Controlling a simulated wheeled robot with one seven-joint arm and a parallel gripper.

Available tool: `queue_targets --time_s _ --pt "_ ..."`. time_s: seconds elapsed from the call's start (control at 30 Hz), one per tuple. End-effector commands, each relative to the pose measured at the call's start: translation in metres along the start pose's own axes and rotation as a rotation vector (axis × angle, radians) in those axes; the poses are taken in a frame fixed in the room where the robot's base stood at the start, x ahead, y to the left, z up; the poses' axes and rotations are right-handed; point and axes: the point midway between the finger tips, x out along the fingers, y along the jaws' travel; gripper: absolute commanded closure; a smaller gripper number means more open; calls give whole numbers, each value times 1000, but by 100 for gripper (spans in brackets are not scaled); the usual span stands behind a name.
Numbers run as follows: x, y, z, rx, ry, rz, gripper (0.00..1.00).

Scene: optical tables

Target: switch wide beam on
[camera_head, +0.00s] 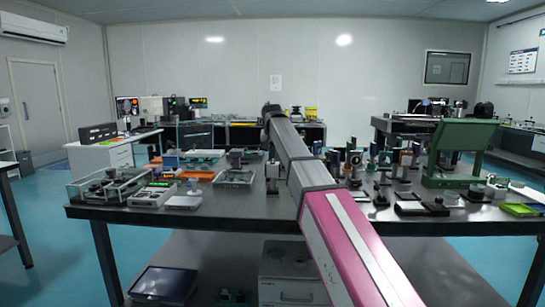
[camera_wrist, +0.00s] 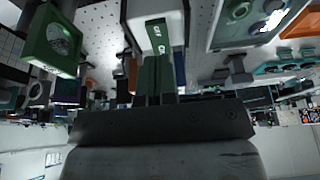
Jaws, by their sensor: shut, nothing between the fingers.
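My gripper (camera_wrist: 155,72) shows in the wrist view with its two dark fingers close together and nothing between them. Just beyond the fingertips is a pale box (camera_wrist: 142,12) with a green label strip (camera_wrist: 157,36) carrying small white lettering that I cannot read for certain. The fingertips overlap the near end of the strip in the picture; I cannot tell whether they touch it. I cannot make out which part is the wide beam switch. In the head view my arm crosses the table and the gripper cannot be made out.
In the wrist view a green-framed device (camera_wrist: 52,42) stands left and a grey-green tray-like unit (camera_wrist: 243,22) right. In the head view the optical table (camera_head: 250,212) is crowded, with a clear case (camera_head: 108,187) at left and a green panel (camera_head: 468,136) at right.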

Motion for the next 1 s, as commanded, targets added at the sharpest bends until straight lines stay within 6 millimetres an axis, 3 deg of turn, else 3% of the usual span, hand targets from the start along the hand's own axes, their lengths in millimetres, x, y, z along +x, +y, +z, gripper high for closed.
queue_targets --time_s 0.1,0.5,0.7,1.0 --pt "-21 3 -15 1 -1 0 100" --pt "-97 2 -12 0 0 -1 100" --pt "-115 2 -11 0 -1 0 100" --pt "-118 3 -11 0 -1 0 100"
